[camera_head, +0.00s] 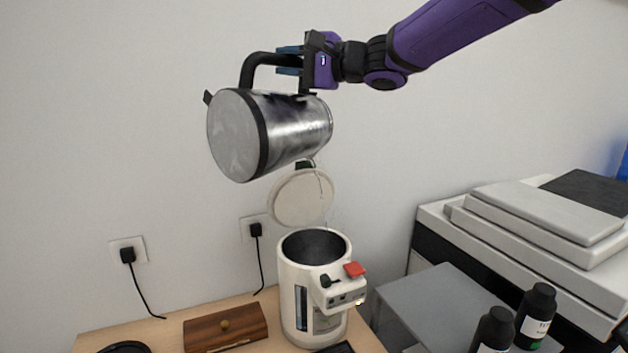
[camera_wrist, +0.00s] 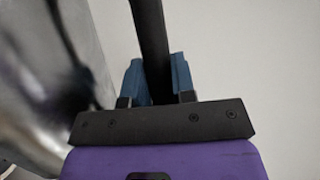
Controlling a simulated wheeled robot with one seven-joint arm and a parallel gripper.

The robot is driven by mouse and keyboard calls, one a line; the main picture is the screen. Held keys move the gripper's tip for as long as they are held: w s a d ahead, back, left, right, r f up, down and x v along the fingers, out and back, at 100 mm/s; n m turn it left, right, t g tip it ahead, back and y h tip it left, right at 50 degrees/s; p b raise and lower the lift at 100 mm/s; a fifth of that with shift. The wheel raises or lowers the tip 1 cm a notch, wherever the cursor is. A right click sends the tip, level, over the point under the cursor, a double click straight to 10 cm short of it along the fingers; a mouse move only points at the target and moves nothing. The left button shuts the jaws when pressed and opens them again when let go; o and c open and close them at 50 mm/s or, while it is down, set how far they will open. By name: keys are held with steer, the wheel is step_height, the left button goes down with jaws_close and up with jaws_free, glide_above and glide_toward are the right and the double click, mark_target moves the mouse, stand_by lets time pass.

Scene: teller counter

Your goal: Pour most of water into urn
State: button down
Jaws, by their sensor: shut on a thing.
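A metal pitcher (camera_head: 295,125) with a black handle (camera_head: 262,60) is held high in the head view, tipped well over onto its side. A flat grey end with a black band faces left toward the camera; its water is hidden. My gripper (camera_head: 290,60) is shut on the black handle; the wrist view shows the handle (camera_wrist: 149,40) between the blue fingers (camera_wrist: 155,80). The white urn (camera_head: 296,290) stands upright below, its round lid (camera_head: 300,199) raised and its dark opening showing. The pitcher's right end is above the urn and apart from it. A faint thin streak hangs below that end.
A wooden box (camera_head: 225,328) sits left of the urn on the wooden counter (camera_head: 170,325). Two dark bottles (camera_head: 537,312) and a grey printer-like machine (camera_head: 540,220) are at the right. Two plugs (camera_head: 128,255) with cords are on the wall. The space around the pitcher is clear.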

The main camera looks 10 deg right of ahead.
mark_target(253, 93)
steer(key=shift+w+d+r, duration=0.15)
steer(key=shift+w+d, duration=0.1)
stand_by(0.7)
steer(key=s+a+f+n, duration=0.1)
steer(key=s+a, duration=0.1)
steer(key=s+a+f+n+h, duration=0.1)
steer(key=s+a, duration=0.1)
steer(key=s+a+f+n, duration=0.1)
steer(key=s+a, duration=0.1)
steer(key=shift+a+f+n, duration=0.1)
steer(key=shift+a+n, duration=0.2)
steer(key=shift+s+a+f+n+h, duration=0.3)
steer(key=shift+s+a+f+n, duration=0.1)
steer(key=shift+s+a+f, duration=0.15)
steer(key=shift+s+a+f+n+h, duration=0.3)
steer(key=shift+a+f+n, duration=0.15)
steer(key=shift+f, duration=0.2)
steer(key=shift+s+a+f+n, duration=0.35)
steer(key=shift+a+f, duration=0.05)
steer(key=shift+f, duration=0.25)
